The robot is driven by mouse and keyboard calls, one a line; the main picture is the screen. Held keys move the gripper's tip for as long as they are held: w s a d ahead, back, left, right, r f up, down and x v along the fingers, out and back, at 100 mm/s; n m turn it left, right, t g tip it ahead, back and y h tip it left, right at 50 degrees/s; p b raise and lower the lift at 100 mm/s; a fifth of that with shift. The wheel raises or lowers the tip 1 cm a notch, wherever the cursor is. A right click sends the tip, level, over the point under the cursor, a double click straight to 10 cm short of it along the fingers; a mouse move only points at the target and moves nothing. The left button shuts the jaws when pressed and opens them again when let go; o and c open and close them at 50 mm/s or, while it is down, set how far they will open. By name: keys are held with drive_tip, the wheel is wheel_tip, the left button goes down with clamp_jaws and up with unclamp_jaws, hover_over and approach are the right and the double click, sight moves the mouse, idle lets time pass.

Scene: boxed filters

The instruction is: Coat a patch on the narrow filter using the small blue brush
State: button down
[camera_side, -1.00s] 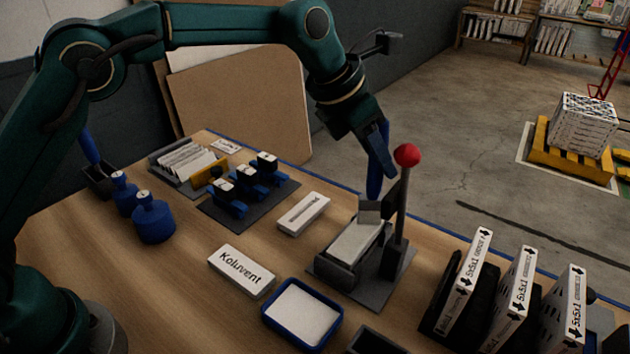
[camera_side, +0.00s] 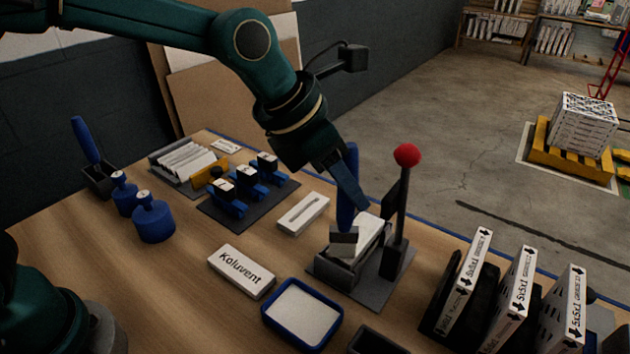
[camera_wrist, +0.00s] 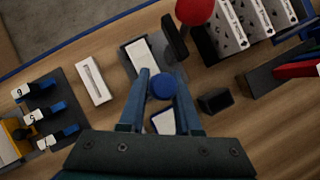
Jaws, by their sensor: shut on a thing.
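My gripper (camera_side: 356,196) is shut on an upright blue brush (camera_side: 347,180). In the wrist view, the round blue top of the brush (camera_wrist: 162,87) sits between my fingers. The brush's grey head (camera_side: 343,241) is over the near end of a narrow white filter (camera_side: 369,231), apparently touching it. The filter lies in a dark fixture (camera_side: 365,290) and also shows in the wrist view (camera_wrist: 141,58). I cannot make out a coated patch. A blue-rimmed tray (camera_side: 266,316) holding something white stands in front of the fixture.
A post with a red ball (camera_side: 407,155) rises right of the fixture, close to the brush. White boxes lie to the left, one labelled Koluvent (camera_side: 241,271). Another blue handle (camera_side: 85,139) stands in a black holder at far left. Upright filters (camera_side: 465,282) stand at right.

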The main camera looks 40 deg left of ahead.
sight(350, 147)
drive_tip(key=shift+s+r, duration=0.1)
drive_tip(key=shift+s, duration=0.3)
drive_tip(key=shift+w+r, duration=0.1)
drive_tip(key=shift+r, duration=3.8)
